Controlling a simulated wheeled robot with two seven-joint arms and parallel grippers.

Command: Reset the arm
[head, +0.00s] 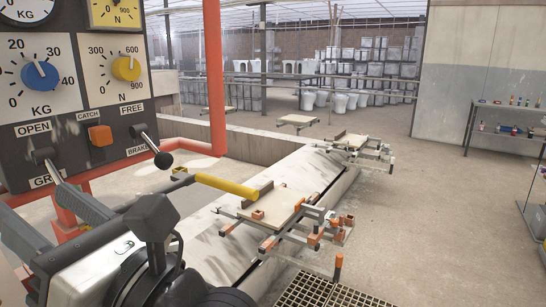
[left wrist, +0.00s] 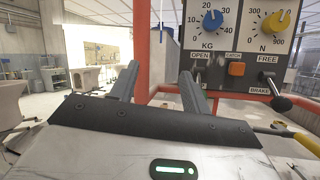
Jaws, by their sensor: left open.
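My left gripper (head: 28,188) is at the lower left of the head view, close to the dark control panel (head: 75,105). Its two grey fingers stand apart with nothing visible between them; the left wrist view also shows them spread (left wrist: 160,74). The OPEN/GRIP lever (head: 45,155) is beside one fingertip in the head view; I cannot tell whether they touch. The orange CATCH button (head: 100,135) and the FREE/BRAKE lever (head: 150,144), with its black knob, are further right on the panel. My right gripper is in neither view.
A yellow handle (head: 227,187) reaches toward a board on a clamp frame (head: 275,212). A red post (head: 215,80) rises beside the panel. A floor grate (head: 320,292) lies at the front. The floor on the right is mostly open, with a shelf (head: 505,115) by the wall.

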